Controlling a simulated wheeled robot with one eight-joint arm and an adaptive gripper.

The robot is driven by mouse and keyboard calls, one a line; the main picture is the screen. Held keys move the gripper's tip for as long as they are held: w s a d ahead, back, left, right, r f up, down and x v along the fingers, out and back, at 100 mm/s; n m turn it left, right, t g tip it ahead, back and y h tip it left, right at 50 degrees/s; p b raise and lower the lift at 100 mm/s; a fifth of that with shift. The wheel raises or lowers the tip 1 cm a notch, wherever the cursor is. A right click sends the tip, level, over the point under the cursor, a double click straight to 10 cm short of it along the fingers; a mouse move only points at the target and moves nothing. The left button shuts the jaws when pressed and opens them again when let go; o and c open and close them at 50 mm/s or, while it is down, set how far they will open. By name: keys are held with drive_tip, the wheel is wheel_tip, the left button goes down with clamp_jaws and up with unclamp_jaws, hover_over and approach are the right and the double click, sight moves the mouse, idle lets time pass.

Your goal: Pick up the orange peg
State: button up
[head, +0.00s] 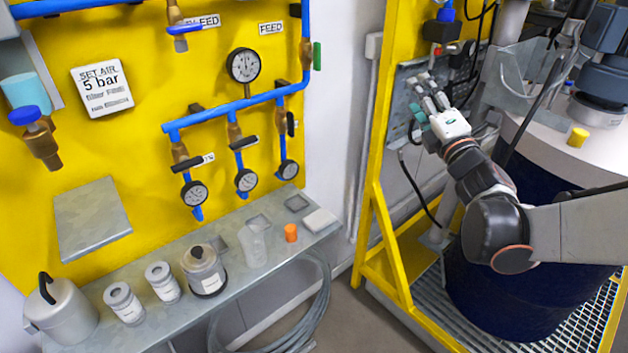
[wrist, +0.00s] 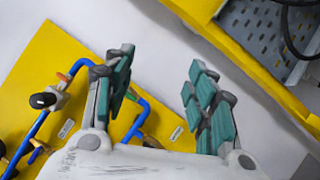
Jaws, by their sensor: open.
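The orange peg (head: 291,232) is a small orange cylinder standing upright on the grey metal shelf (head: 232,238), near its right end in the head view. My gripper (head: 428,100) is to the right of the peg and well above it, in front of the yellow frame, apart from the peg. Its fingers with green pads are spread open and empty. In the wrist view my gripper (wrist: 160,95) is open with nothing between the fingers. The peg does not show in the wrist view.
Beside the peg stand a clear beaker (head: 252,246) and a white block (head: 319,220). A lidded jar (head: 204,270), two small canisters and a grey pot (head: 60,308) stand further left. Blue pipes with gauges (head: 243,65) hang above the shelf. A yellow frame (head: 375,200) stands right of it.

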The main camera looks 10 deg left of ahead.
drive_tip(key=a+f+n+g+y, duration=0.3)
drive_tip(key=a+f+n+y, duration=0.25)
drive_tip(key=n, duration=0.25)
drive_tip(key=n+g+y+b, duration=0.2)
drive_tip(key=n+g+y, duration=0.1)
drive_tip(key=n+g, duration=1.3)
approach(290, 228)
drive_tip(key=a, duration=0.1)
drive_tip(key=a+f+n+t+b, duration=0.1)
drive_tip(key=a+n+t+b, duration=0.1)
drive_tip(key=shift+s+a+f, duration=0.15)
drive_tip(key=shift+s+a, duration=0.15)
drive_tip(key=shift+a, duration=0.1)
drive_tip(key=shift+w+a+f+b, duration=0.15)
drive_tip(key=shift+a+b, duration=0.15)
drive_tip(key=shift+a, duration=0.7)
drive_tip(key=shift+w+a+f+b, duration=0.15)
drive_tip(key=shift+a+b, duration=0.15)
drive_tip(key=shift+a, duration=0.7)
drive_tip(key=shift+w+a+f+b, duration=0.15)
drive_tip(key=shift+a+b, duration=0.15)
drive_tip(key=shift+a, duration=0.7)
drive_tip(key=shift+s, duration=0.1)
drive_tip(key=c, duration=1.2)
